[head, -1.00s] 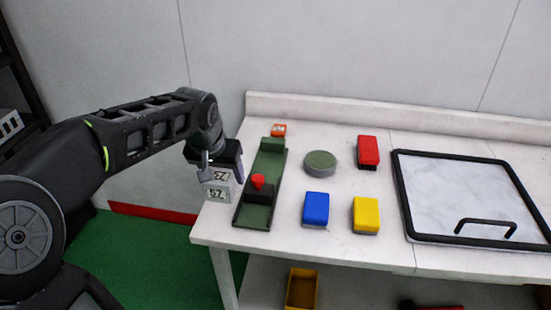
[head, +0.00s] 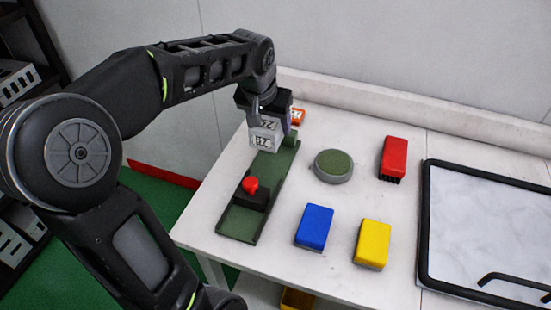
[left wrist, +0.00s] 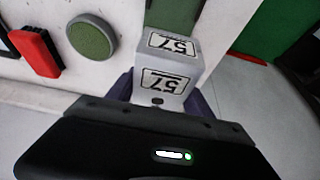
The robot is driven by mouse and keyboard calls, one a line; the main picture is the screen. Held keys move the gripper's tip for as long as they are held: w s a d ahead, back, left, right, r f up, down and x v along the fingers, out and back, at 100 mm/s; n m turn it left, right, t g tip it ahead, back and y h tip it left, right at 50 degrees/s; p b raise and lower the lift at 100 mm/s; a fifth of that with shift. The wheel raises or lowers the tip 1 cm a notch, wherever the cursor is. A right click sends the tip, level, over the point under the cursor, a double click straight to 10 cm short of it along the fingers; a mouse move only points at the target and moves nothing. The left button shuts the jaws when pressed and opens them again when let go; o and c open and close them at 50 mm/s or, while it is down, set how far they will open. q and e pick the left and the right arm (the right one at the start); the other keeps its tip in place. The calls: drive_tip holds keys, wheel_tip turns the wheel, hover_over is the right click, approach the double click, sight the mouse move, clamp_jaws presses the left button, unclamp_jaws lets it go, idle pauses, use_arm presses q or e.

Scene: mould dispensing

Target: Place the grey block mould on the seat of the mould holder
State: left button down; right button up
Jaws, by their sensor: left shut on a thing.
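The grey block mould (head: 265,134), marked with "57" labels, is held by my left gripper (head: 268,118). It is over the far part of the green mould holder (head: 268,176), whose black clamp block with a red knob (head: 250,185) is nearer the front. Whether the mould touches the holder, I cannot tell. In the left wrist view the mould (left wrist: 170,65) sits between the fingers, with the green holder (left wrist: 172,15) beyond it. The far end of the holder is partly hidden by the mould and gripper. My right gripper is not in view.
A round green-topped pad (head: 333,166) stands right of the holder. An orange item (head: 298,116) is behind the gripper. A black-framed tray (head: 485,225) is at right.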

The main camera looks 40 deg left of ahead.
use_arm(q)
drive_tip(key=shift+r, duration=0.1)
drive_tip(key=shift+f, duration=3.15)
drive_tip(key=shift+f, duration=1.85)
drive_tip(key=shift+f, duration=0.15)
drive_tip(key=shift+c, duration=2)
unclamp_jaws()
